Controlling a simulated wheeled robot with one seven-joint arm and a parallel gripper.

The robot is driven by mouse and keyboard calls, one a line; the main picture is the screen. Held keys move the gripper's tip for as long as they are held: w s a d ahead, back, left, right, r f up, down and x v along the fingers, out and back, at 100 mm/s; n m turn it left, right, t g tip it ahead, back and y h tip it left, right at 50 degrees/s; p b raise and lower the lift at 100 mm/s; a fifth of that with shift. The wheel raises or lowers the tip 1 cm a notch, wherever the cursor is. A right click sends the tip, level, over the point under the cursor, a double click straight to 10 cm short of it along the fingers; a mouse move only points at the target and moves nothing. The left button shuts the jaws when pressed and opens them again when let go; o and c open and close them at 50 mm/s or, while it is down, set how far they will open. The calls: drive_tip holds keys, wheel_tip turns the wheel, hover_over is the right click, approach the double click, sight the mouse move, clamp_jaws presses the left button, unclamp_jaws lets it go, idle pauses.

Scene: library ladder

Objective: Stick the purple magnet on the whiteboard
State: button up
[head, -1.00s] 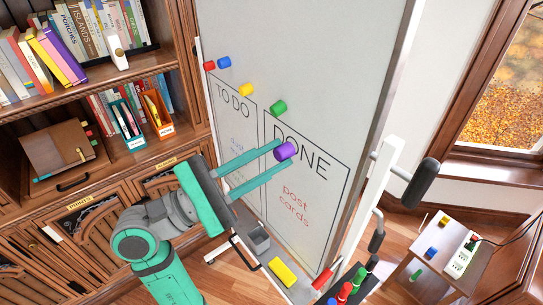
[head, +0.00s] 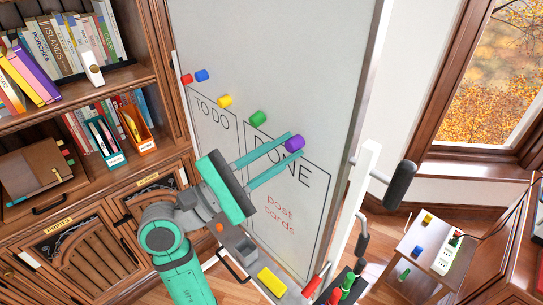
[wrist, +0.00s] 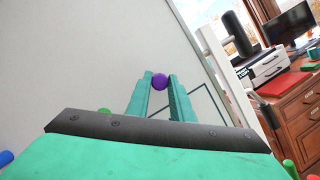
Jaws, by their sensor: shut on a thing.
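My gripper (head: 291,148) is shut on the purple magnet (head: 294,143), a short cylinder held at its fingertips in front of the whiteboard (head: 290,60). In the head view the magnet overlaps the top of the box headed DONE. In the wrist view the magnet (wrist: 159,82) sits between the two teal fingertips (wrist: 160,84), with the pale board (wrist: 90,60) behind and to the left. I cannot tell whether the magnet touches the board.
Red (head: 186,79), blue (head: 201,75), yellow (head: 224,101) and green (head: 258,118) magnets are on the board left of my gripper. The board's tray holds a yellow block (head: 272,282). A black-gripped post (head: 400,184) stands right; bookshelves (head: 80,75) stand left.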

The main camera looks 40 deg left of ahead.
drive_tip(key=shift+w, duration=0.4)
drive_tip(key=shift+w, duration=0.15)
drive_tip(key=shift+d, duration=0.1)
idle(0.4)
drive_tip(key=o, duration=1)
drive_tip(key=shift+s, duration=0.2)
drive_tip(key=v, duration=1.1)
drive_tip(key=shift+w, duration=0.1)
